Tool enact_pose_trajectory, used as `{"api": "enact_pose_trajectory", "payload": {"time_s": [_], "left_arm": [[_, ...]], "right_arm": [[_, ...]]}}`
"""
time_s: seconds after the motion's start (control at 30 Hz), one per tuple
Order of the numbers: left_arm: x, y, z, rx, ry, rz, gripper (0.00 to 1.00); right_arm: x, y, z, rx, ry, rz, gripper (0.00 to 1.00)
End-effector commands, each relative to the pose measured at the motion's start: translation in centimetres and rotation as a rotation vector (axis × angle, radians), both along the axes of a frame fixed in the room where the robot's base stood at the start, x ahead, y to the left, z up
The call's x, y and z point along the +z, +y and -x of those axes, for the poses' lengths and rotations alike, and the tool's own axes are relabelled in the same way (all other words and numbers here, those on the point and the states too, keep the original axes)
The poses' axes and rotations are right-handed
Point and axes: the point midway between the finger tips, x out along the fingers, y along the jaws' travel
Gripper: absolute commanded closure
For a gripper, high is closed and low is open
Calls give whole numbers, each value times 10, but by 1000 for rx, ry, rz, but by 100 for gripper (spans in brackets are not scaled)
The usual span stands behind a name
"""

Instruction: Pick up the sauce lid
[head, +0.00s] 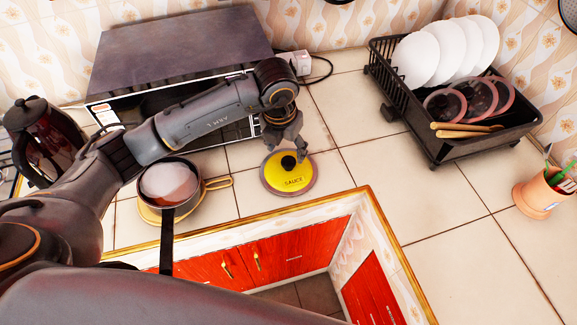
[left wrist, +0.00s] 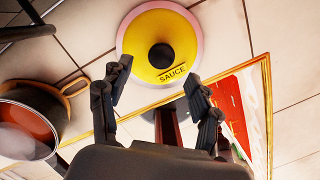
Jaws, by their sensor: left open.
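The sauce lid (head: 287,181) lies on the tiled counter near its front edge. It is a yellow disc with a pale pinkish rim, a black knob in the middle and the word SAUCE on it. In the left wrist view the lid (left wrist: 181,28) is at the top, beyond the fingertips. My left gripper (head: 288,138) is open and empty, pointing down just behind and above the knob in the head view. Its two fingers (left wrist: 158,82) are spread apart in the left wrist view, with the lid's lower edge just past them. My right gripper is not in view.
A saucepan (head: 168,185) on a round wooden board stands left of the lid. A microwave (head: 180,50), a dark kettle (head: 45,135), a black dish rack (head: 455,145) with plates and a utensil cup (head: 538,195) are around. Tiles right of the lid are clear.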

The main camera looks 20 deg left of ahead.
Motion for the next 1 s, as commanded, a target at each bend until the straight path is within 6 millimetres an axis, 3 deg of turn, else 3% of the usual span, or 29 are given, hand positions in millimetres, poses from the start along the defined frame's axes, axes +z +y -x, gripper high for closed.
{"api": "enact_pose_trajectory", "payload": {"time_s": [0.1, 0.23, 0.4, 0.67, 1.0], "left_arm": [[-7, -1, -1, 1, 4, -1, 37], [-26, -2, -5, 2, 7, -1, 37], [-48, -3, -9, 1, 3, 0, 37], [-52, -3, -10, -1, -1, 0, 37], [-52, -3, -10, 0, 0, 1, 100]], "right_arm": [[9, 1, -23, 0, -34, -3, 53], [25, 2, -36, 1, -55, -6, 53], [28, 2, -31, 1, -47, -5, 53], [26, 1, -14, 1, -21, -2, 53], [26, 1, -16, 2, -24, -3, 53]]}}
